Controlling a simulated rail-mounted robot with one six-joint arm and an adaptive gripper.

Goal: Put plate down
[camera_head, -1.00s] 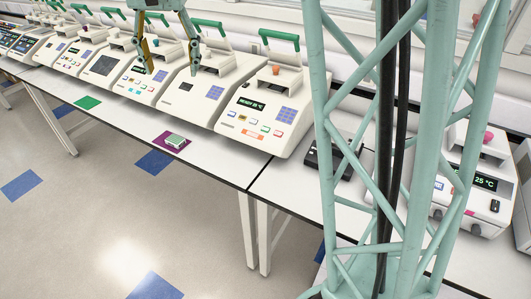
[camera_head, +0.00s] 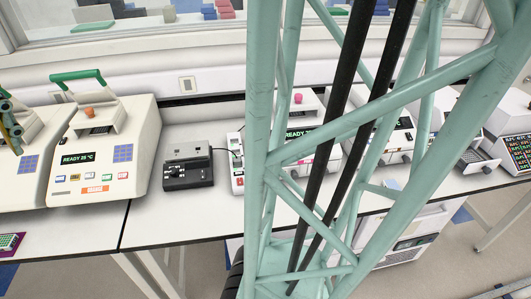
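The plate (camera_head: 8,241), green and white, lies on a purple mat (camera_head: 20,249) on the bench at the far left edge, partly cut off by the frame. Part of my gripper (camera_head: 10,128) shows at the left edge, above and behind the plate, in front of a cream thermal cycler. Most of my gripper is out of frame, so its opening and anything in it cannot be seen.
A thermal cycler (camera_head: 100,150) with a green handle and a "READY" display stands right of the plate. A dark grey device (camera_head: 187,168) sits beyond it. Bare white bench (camera_head: 75,228) lies along the front. My green lattice column hides much of the right side.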

